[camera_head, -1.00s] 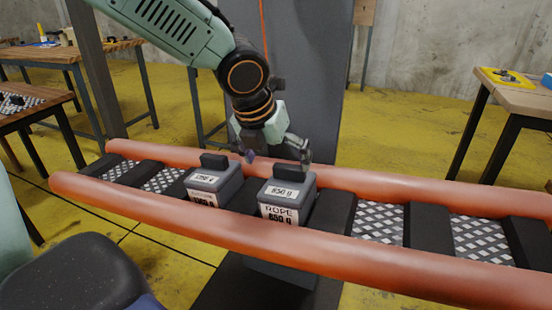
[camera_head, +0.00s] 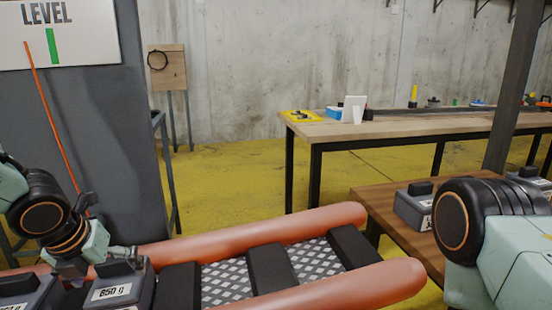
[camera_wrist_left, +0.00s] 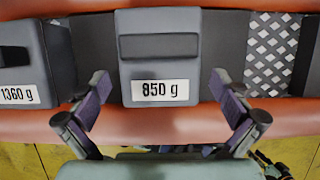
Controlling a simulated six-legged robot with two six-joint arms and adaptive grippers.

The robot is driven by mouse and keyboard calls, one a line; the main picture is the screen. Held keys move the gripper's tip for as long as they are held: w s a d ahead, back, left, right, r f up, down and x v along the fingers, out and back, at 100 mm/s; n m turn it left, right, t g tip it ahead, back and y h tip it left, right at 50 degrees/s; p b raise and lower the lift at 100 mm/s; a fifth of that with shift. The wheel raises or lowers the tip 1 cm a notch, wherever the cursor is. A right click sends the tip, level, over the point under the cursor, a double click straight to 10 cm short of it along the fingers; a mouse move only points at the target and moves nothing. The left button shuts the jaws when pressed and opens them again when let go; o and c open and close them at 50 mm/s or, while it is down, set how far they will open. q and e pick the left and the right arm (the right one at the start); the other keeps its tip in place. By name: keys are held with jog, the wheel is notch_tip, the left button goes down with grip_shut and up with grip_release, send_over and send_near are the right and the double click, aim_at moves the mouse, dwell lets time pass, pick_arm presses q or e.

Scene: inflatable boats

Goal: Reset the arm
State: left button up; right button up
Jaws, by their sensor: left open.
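My left gripper (camera_head: 97,262) is at the lower left of the head view, low over the grey 850 g box (camera_head: 118,291). In the left wrist view my left gripper (camera_wrist_left: 160,88) is open. Its two fingers stand on either side of the 850 g box (camera_wrist_left: 160,70), with gaps between fingers and box. The box sits upright on the orange boat (camera_head: 310,222) and has a dark handle on top. A second grey box, marked 1360 g (camera_wrist_left: 38,60), sits left of it. My right arm shows at the right edge of the head view; its gripper is out of frame.
A wooden table (camera_head: 385,195) at the right holds more grey weight boxes (camera_head: 412,208). A long workbench (camera_head: 330,130) stands further back. A grey panel with a LEVEL sign (camera_head: 60,35) rises behind the boat at the left. Yellow floor (camera_head: 235,185) between is clear.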

aim_at(117, 281)
pick_arm(q)
jog(key=x, duration=0.5)
jog(key=shift+w+f+p, duration=0.1)
jog(key=shift+w+p, duration=0.1)
jog(key=shift+p, duration=0.15)
jog(key=shift+s+r, duration=0.15)
jog(key=shift+r, duration=0.1)
jog(key=shift+f, duration=0.2)
